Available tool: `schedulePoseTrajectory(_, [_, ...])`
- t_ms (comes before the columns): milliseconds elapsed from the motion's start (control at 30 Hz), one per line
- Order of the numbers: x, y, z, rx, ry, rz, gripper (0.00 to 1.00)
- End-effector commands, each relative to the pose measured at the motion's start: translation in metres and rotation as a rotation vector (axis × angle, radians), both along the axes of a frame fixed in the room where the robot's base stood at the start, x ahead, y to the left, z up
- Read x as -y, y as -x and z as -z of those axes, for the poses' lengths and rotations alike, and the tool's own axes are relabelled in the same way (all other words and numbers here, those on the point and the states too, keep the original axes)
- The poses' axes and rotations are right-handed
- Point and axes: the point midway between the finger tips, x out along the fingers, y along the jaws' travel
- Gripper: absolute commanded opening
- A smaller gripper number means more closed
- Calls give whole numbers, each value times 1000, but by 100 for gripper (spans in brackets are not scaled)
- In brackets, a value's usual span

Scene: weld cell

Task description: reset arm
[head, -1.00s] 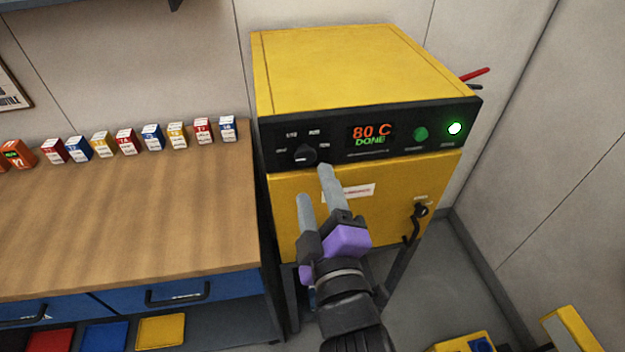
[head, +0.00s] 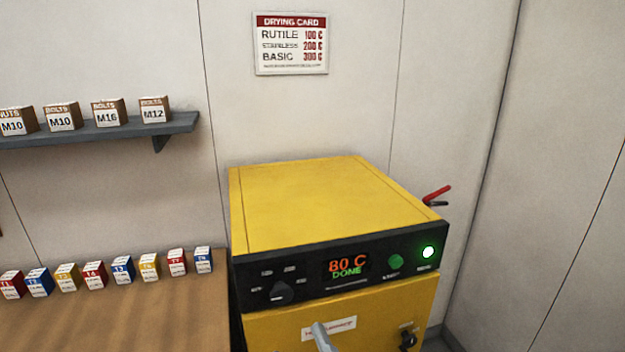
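My gripper (head: 322,338) shows only as one grey fingertip at the bottom edge of the head view, in front of the oven door; the rest of it is out of frame. Whether it is open or shut does not show. The yellow oven (head: 310,205) stands in the middle right. Its black panel has a knob (head: 279,293) at the left, a display (head: 347,265) reading 80 C DONE, a green button (head: 396,262) and a lit lamp (head: 428,252). The door's latch handle (head: 407,340) is at the lower right.
A wooden bench (head: 120,322) at the lower left carries a row of small coloured boxes (head: 95,275). A wall shelf (head: 100,130) above holds boxes of nuts and bolts. A drying card (head: 290,43) hangs on the wall. A red lever (head: 437,194) sticks out behind the oven.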

Motion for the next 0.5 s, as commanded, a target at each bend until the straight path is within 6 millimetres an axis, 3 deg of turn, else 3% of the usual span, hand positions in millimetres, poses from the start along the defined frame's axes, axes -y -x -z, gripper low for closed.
schedulePoseTrajectory(500, [124, 128, 80, -235, -436, 73, 56])
